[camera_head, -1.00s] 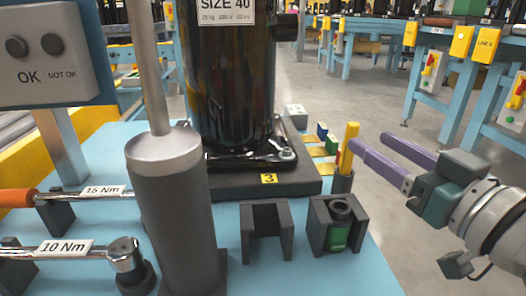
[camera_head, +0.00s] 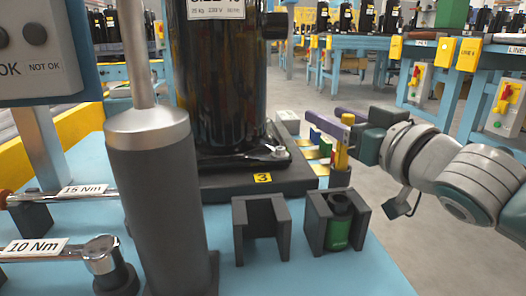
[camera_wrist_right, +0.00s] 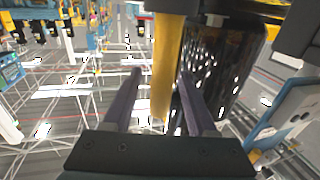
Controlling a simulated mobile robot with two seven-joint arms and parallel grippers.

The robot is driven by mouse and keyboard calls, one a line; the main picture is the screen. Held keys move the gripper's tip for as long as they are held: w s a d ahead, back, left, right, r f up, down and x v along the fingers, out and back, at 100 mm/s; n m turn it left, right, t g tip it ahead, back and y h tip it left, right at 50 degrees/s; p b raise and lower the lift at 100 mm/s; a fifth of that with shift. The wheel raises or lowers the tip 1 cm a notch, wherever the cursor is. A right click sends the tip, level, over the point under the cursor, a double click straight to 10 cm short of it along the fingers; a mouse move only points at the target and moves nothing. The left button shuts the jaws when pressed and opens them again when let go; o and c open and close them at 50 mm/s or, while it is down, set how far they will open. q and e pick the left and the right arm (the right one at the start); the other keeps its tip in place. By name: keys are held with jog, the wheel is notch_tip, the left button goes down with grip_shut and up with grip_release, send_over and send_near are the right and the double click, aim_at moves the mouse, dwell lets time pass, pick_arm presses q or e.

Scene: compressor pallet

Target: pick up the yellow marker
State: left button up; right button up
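The yellow marker (camera_head: 341,158) stands upright in a dark cup (camera_head: 340,178) at the right corner of the blue table. My right gripper (camera_head: 323,112) reaches in from the right at the height of the marker's upper part. Its two purple fingers are apart, one on each side of the marker. In the right wrist view the yellow marker (camera_wrist_right: 165,75) stands between the open fingers (camera_wrist_right: 160,82), with a gap visible to the left finger. Part of the marker is hidden by the near finger in the head view. My left gripper is not in view.
The black compressor (camera_head: 222,85) stands on its dark base left of the cup. A green-cored black holder (camera_head: 337,232) and an empty bracket (camera_head: 262,228) are in front.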

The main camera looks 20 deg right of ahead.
grip_shut()
dwell(0.4)
